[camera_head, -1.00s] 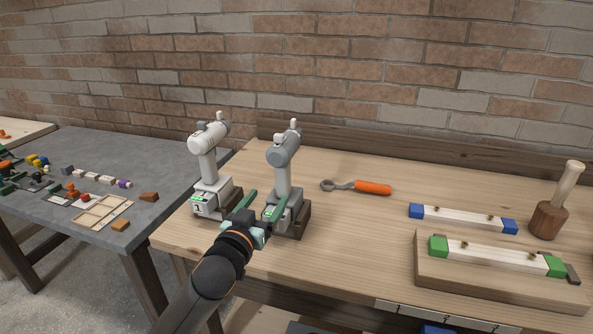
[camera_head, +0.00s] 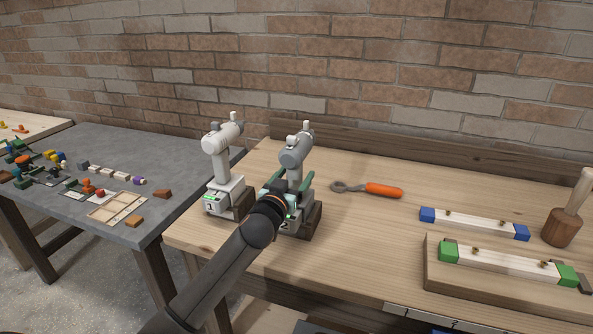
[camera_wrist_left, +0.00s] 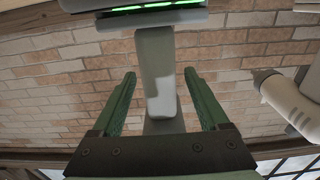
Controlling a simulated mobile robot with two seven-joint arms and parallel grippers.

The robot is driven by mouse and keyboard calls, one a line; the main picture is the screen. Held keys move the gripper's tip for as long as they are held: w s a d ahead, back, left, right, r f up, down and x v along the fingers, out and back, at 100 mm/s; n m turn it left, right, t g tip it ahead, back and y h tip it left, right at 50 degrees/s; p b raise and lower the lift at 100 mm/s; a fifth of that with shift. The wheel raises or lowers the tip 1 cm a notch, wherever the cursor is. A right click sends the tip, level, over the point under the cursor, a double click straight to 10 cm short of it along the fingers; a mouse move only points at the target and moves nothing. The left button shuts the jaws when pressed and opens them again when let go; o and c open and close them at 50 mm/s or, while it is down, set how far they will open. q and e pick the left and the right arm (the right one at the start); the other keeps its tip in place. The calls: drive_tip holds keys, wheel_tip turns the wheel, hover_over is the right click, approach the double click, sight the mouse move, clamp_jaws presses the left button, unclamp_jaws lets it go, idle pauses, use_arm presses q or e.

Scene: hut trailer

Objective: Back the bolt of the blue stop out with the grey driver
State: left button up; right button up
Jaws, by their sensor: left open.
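The grey driver (camera_head: 296,152) stands upright in its dock, with a grey head on top. My left gripper (camera_head: 291,183) is open, with one green finger on each side of the driver's handle. In the left wrist view the grey handle (camera_wrist_left: 157,75) stands between the two fingers (camera_wrist_left: 158,98), with gaps on both sides. The blue stops (camera_head: 427,214) (camera_head: 521,233) are blue blocks at the two ends of a pale bar (camera_head: 475,223) on the table. Small brass bolts (camera_head: 502,227) show on that bar near the blocks. My right gripper is not in view.
A white driver (camera_head: 223,142) stands close left of the grey one. An orange-handled wrench (camera_head: 384,190) lies to the right. A green-ended bar (camera_head: 510,264) lies on a raised board, with a mallet (camera_head: 562,226) behind. The table between dock and bars is mostly clear.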

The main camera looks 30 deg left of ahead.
use_arm(q)
drive_tip(key=shift+w+a, duration=0.15)
drive_tip(key=shift+w, duration=0.5)
clamp_jaws()
idle(0.9)
drive_tip(key=shift+r, duration=0.2)
